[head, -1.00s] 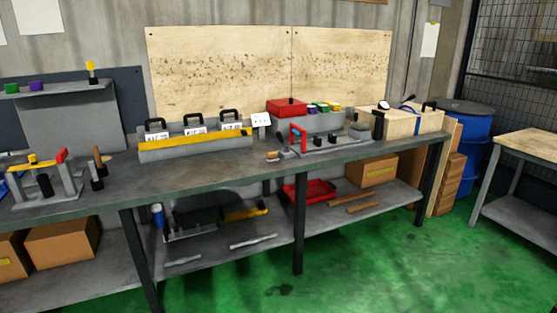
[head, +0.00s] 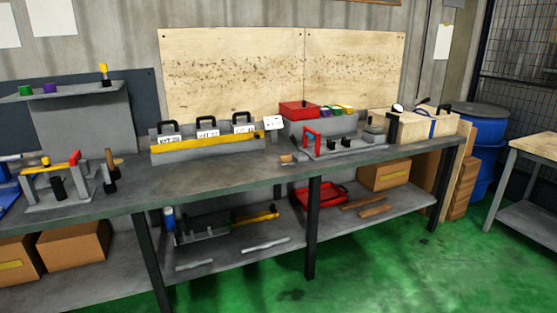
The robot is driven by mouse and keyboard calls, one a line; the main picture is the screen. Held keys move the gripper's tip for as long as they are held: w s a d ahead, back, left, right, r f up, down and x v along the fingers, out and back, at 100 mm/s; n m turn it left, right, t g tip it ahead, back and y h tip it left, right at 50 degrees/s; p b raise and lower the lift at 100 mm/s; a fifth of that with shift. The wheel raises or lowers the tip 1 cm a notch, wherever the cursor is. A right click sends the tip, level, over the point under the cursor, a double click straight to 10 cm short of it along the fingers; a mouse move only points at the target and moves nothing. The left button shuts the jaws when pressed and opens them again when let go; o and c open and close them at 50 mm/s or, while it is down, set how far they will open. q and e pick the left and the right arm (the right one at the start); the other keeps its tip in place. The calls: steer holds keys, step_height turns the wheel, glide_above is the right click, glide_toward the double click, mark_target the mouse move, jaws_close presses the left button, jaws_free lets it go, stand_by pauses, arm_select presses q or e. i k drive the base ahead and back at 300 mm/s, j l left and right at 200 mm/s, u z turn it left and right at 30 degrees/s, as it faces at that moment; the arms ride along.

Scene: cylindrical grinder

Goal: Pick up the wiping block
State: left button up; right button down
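A small block with a tan body and a dark part (head: 287,158) lies near the front edge of the long grey workbench (head: 215,178). It may be the wiping block, but it is too small to tell for certain. It sits just left of a grey fixture with a red handle (head: 312,140). Neither of my grippers is in view.
A grey rack with a yellow bar (head: 207,143) and a red box (head: 299,110) stand at the back of the bench. A clamp fixture (head: 58,180) stands at left. The bench between them is clear. Green floor (head: 390,270) is open in front; another table (head: 537,145) stands right.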

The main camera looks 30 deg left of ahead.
mark_target(284, 160)
steer(key=i+j+u, duration=0.1)
steer(key=j, duration=0.3)
steer(key=i+j, duration=0.25)
steer(key=j, duration=0.15)
steer(key=i+j+u, duration=0.15)
steer(key=j, duration=0.25)
steer(key=i+j, duration=0.2)
steer(key=j, duration=0.2)
steer(key=u, duration=0.05)
